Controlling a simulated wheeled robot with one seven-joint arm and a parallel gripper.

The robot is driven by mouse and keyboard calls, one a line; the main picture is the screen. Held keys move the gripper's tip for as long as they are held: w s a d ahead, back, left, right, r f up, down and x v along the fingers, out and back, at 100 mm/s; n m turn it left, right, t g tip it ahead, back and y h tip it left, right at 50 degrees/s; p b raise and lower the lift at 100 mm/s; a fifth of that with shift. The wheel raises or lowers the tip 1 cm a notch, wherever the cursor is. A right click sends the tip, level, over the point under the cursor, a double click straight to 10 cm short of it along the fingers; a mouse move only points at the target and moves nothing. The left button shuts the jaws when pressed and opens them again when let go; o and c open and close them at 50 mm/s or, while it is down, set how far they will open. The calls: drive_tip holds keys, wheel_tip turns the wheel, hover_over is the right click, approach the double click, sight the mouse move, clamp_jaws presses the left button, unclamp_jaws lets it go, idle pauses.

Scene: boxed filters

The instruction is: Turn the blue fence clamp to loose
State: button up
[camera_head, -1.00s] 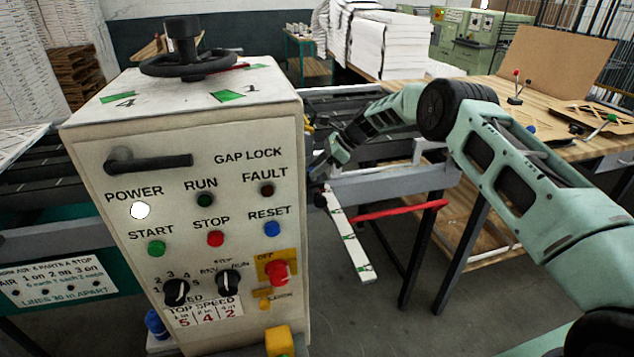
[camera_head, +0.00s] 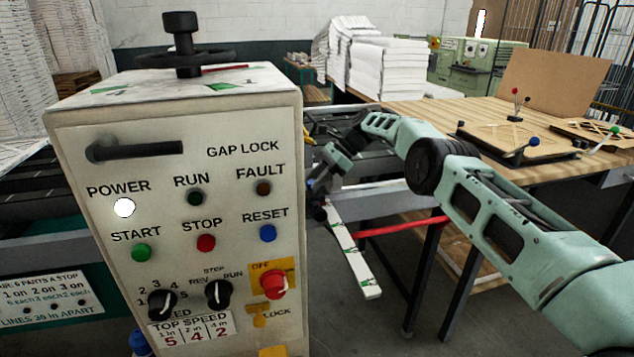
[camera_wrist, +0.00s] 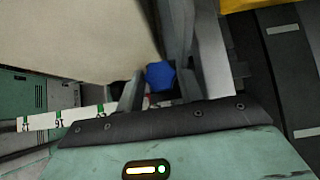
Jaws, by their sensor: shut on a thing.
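The blue fence clamp (camera_wrist: 160,76) is a faceted blue knob in the wrist view, between my gripper's (camera_wrist: 156,84) two fingers. The fingers are shut on it. A white scale strip (camera_wrist: 65,118) with green marks and numbers runs out to the left below the clamp. In the head view my gripper (camera_head: 318,190) is just right of the cream control cabinet (camera_head: 80,235), by the inner end of the same strip (camera_head: 352,252). The clamp cannot be made out in the head view, and which way it is turned cannot be told.
The cabinet stands close at the left, with lamps, buttons, dials, a black GAP LOCK handle (camera_head: 135,150) and a handwheel (camera_head: 182,55) on top. A red bar (camera_head: 400,226) lies below my arm. A wooden table (camera_head: 430,115) with boards stands at the right.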

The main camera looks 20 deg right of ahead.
drive_tip(key=shift+a, duration=0.1)
idle(0.3)
drive_tip(key=o, duration=1)
drive_tip(key=shift+r+m+t+p, duration=0.3)
drive_tip(key=shift+p, duration=0.55)
